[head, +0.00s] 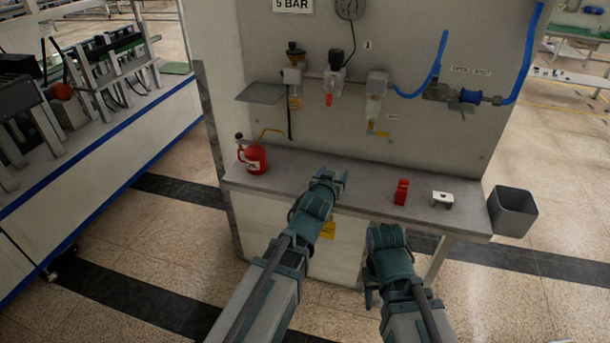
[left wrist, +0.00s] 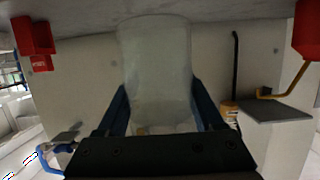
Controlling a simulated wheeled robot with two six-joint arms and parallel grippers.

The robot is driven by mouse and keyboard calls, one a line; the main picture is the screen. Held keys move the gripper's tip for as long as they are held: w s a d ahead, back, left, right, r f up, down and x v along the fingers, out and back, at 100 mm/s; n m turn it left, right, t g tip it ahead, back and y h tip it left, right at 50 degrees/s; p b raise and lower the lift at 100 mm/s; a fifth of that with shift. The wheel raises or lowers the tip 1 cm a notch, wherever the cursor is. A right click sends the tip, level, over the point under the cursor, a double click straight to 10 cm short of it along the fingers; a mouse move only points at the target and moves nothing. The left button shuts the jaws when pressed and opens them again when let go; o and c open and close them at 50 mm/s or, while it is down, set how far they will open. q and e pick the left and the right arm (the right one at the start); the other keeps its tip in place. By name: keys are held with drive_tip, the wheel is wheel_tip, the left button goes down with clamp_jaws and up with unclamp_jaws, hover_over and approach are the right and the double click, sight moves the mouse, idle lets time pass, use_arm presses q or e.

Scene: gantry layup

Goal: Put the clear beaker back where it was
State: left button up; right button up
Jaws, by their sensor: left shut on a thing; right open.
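My left gripper (head: 333,177) is over the front part of the grey bench top (head: 280,172), between the red oil can and the small red block. In the left wrist view it is shut on the clear beaker (left wrist: 157,65), a pale translucent cup between its two dark fingers. The beaker cannot be made out in the head view, where the gripper covers that spot. Whether its base touches the bench is unclear. My right gripper (head: 386,238) is open and empty, low in front of the bench's front edge.
The red oil can (head: 256,160) stands at the bench's left end. The red block (head: 401,192) and a small silver bracket (head: 442,199) stand at right. A grey bin (head: 513,212) is beyond the right end. A small shelf (head: 261,93) and air fittings project from the back panel.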

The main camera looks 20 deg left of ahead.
use_arm(q)
drive_tip(key=w+a, duration=0.3)
drive_tip(key=w+a+f+b, duration=0.1)
drive_tip(key=w+a, duration=0.2)
drive_tip(key=w, duration=0.1)
drive_tip(key=w+a, duration=0.3)
drive_tip(key=a, duration=0.1)
drive_tip(key=shift+w+a+f, duration=0.1)
drive_tip(key=shift+w+f, duration=0.1)
drive_tip(key=shift+w, duration=0.2)
drive_tip(key=f+b, duration=0.3)
drive_tip(key=shift+w+a, duration=0.25)
drive_tip(key=shift+a, duration=0.05)
drive_tip(key=shift+f+b, duration=0.35)
drive_tip(key=shift+b, duration=0.1)
drive_tip(key=shift+f, duration=0.1)
drive_tip(key=o, duration=1.5)
drive_tip(key=shift+c, duration=0.2)
